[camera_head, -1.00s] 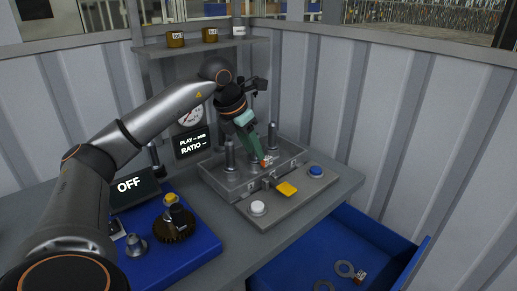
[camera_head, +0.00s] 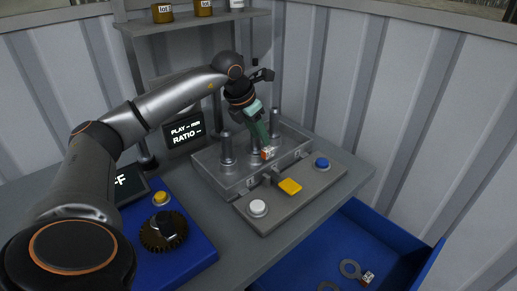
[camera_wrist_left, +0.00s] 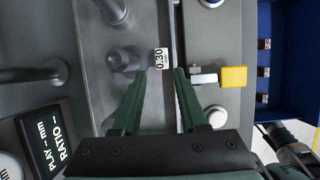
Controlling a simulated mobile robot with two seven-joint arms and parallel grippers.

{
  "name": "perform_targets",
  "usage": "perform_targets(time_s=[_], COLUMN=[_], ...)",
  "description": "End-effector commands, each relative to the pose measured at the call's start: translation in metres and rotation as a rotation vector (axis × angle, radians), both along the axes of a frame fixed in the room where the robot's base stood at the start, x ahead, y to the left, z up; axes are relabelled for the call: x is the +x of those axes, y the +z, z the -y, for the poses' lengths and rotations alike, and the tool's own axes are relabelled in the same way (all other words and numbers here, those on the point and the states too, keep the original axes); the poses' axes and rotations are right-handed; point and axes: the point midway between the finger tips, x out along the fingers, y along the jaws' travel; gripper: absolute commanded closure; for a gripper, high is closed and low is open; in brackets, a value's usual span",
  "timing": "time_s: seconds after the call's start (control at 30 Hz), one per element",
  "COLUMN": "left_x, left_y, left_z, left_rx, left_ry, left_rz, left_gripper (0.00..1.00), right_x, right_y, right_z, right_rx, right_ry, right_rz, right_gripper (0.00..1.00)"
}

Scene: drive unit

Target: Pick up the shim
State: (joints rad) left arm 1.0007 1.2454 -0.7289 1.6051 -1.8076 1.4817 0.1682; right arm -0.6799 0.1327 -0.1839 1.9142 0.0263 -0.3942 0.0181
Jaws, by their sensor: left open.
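A shim tag marked 0.30 (camera_wrist_left: 160,58) shows in the left wrist view, just beyond and between my fingertips. It stands in the grey housing, and its ring is not clearly visible. In the head view the small orange and white tag (camera_head: 267,153) is at the tips of my green fingers. My left gripper (camera_head: 264,143) points down over the housing (camera_head: 235,184). In the left wrist view my left gripper (camera_wrist_left: 164,72) is open with nothing between its fingers. More shims lie in the blue drawer, one a ring (camera_head: 349,268) with a tag.
Metal posts (camera_head: 226,149) stand up in the housing close to my gripper. A yellow handle (camera_head: 290,187), a white button (camera_head: 257,208) and a blue button (camera_head: 322,163) sit in front. A blue mat (camera_head: 200,250) holds a dark gear (camera_head: 160,240). The open drawer (camera_head: 375,235) is at right.

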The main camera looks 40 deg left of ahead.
Motion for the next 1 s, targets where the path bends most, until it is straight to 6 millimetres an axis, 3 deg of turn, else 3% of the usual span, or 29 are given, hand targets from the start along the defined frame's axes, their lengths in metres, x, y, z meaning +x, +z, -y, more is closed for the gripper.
perform_targets(time_s=[0.23,0.5,0.8,1.0], left_x=[0.008,0.024,0.025,0.025], left_y=[-0.019,-0.053,-0.057,-0.057], left_z=[0.002,0.005,0.005,0.005], left_rx=[0.000,0.000,0.002,0.001], left_ry=[-0.001,-0.001,-0.001,-0.001], left_rz=[-0.001,-0.001,0.000,0.001], left_gripper=[0.57,0.57,0.57,0.80], right_x=[0.000,0.000,0.000,0.000], right_y=[0.002,0.007,0.006,0.006], right_z=[0.000,0.000,0.000,0.000], right_rx=[0.000,0.000,0.000,0.000], right_ry=[0.000,0.000,0.000,0.000], right_rz=[-0.001,-0.001,-0.001,0.000], right_gripper=[0.53,0.53,0.53,0.53])
